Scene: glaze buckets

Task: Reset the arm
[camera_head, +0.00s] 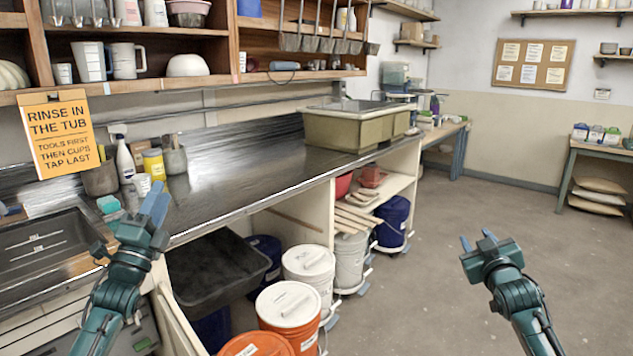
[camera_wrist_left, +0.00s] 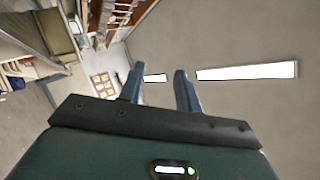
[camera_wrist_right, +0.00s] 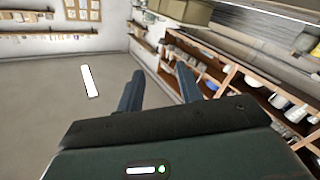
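My left gripper (camera_head: 156,202) is raised at the lower left of the head view, in front of the steel counter's edge, with its fingers pointing up. In the left wrist view its two blue fingers (camera_wrist_left: 158,88) stand apart with nothing between them. My right gripper (camera_head: 477,241) is raised over the open floor at the lower right of the head view. In the right wrist view its two fingers (camera_wrist_right: 160,90) are apart and empty. Neither gripper touches anything that I can see.
The steel counter (camera_head: 245,165) runs along the left, with a tub (camera_head: 350,128) at its far end. Lidded buckets (camera_head: 308,265) and a black tray (camera_head: 215,265) stand below its front edge. An orange sign (camera_head: 60,135) hangs at left. The floor (camera_head: 425,290) at right is clear.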

